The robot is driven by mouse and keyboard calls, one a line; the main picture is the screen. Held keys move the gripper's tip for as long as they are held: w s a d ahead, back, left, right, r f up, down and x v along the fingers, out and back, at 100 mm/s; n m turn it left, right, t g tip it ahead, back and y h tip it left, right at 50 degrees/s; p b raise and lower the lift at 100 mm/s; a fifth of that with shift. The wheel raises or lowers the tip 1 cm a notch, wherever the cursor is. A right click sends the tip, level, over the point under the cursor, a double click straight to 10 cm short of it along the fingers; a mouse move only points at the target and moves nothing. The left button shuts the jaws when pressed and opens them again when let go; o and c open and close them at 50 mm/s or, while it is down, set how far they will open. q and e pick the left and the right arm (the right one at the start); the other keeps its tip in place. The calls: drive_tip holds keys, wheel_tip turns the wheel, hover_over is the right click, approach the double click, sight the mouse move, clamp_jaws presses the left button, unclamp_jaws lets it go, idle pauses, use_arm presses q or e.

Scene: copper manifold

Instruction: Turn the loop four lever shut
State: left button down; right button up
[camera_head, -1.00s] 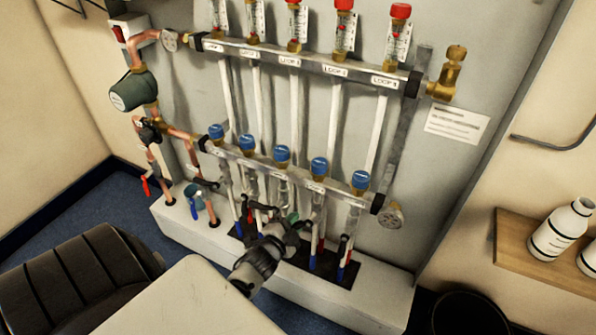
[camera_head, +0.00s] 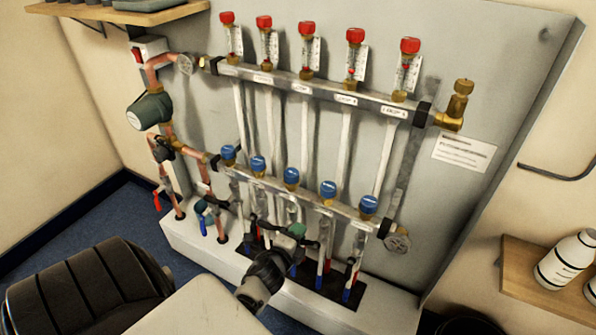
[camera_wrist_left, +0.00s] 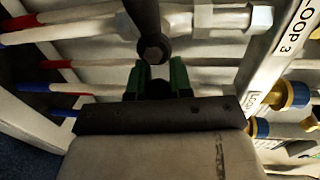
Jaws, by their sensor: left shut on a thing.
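My left gripper (camera_head: 299,237) reaches the valve levers below the lower manifold bar (camera_head: 300,196). In the left wrist view its green fingers (camera_wrist_left: 157,82) are shut on a black lever (camera_wrist_left: 146,20) with a hex bolt at its joint. The lever lies across the pale loop pipes, and a "LOOP 3" label (camera_wrist_left: 294,30) is on the bar at the right. In the head view the gripper hides part of the valves, so I cannot tell the lever's exact angle. The loop four label (camera_head: 346,99) is on the upper bar. My right gripper is not in view.
Other black levers, such as the one at the far right (camera_head: 352,260), stand close beside the gripper. A pump (camera_head: 149,110) and copper pipes are at the left. A wooden shelf (camera_head: 530,275) with white bottles (camera_head: 566,258) is at the right.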

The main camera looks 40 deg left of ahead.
use_arm(q)
drive_tip(key=shift+r, duration=0.1)
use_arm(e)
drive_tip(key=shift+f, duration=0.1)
use_arm(q)
drive_tip(key=c, duration=1)
unclamp_jaws()
drive_tip(key=shift+r, duration=0.1)
drive_tip(key=shift+c, duration=0.2)
drive_tip(key=p+v, duration=0.1)
drive_tip(key=v, duration=1)
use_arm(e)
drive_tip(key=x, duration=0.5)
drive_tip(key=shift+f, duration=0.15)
use_arm(q)
drive_tip(key=shift+w, duration=0.15)
